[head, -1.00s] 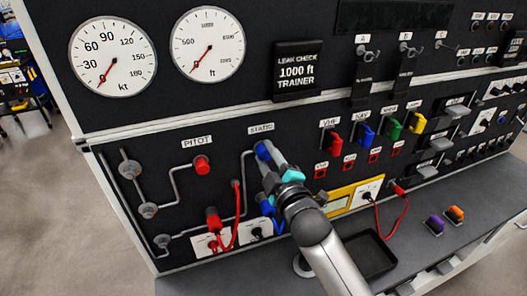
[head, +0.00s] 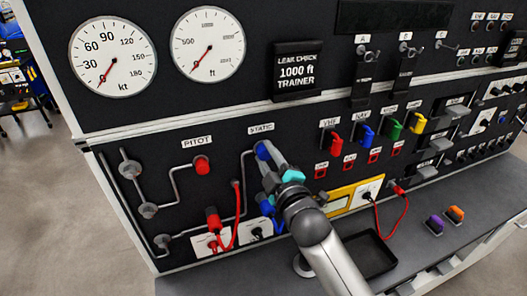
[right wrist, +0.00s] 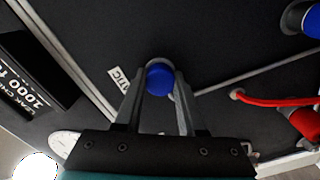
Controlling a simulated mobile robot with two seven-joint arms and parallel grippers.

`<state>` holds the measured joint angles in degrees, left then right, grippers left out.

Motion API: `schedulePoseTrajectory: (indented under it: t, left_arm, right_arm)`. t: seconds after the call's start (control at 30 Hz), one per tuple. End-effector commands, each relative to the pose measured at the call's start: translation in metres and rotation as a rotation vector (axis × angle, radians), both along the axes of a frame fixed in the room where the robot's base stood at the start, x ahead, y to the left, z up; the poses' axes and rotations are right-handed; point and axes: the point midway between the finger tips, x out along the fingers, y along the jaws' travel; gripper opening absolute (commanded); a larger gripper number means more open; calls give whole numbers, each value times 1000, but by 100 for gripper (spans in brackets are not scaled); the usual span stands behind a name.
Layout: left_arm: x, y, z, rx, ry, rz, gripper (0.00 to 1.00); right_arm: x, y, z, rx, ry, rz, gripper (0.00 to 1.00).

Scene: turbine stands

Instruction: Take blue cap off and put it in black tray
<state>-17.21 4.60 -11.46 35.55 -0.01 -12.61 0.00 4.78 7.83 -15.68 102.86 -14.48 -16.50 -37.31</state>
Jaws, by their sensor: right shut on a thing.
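The blue cap (head: 262,150) sits on the STATIC port of the black panel, under the STATIC label. In the right wrist view the blue cap (right wrist: 159,78) shows between the fingertips. My right gripper (head: 268,152) is shut on it, and its fingers partly hide it in the head view. The black tray (head: 372,256) lies on the grey bench ledge to the right of my right arm, partly hidden by that arm, and its visible floor looks empty. My left gripper is not in view.
A red cap (head: 202,166) sits on the PITOT port. A red hose (head: 236,205) and a blue connector (head: 266,204) are below my gripper.

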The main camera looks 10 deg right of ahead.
Motion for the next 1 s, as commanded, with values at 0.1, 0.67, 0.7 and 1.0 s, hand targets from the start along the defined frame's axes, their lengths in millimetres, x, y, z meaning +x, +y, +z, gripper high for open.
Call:
schedulePoseTrajectory:
  t: [0.1, 0.67, 0.7, 1.0]
  left_arm:
    - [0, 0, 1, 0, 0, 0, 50]
    - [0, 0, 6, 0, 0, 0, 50]
    - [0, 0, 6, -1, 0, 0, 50]
    - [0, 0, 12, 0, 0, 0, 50]
  right_arm:
    - [-2, 0, 0, 2, 1, 1, 0]
    - [-12, -2, 0, 1, -1, 0, 0]
    - [-12, -2, 0, 1, 0, 0, 0]
    - [-22, -5, 0, 1, 2, 0, 0]
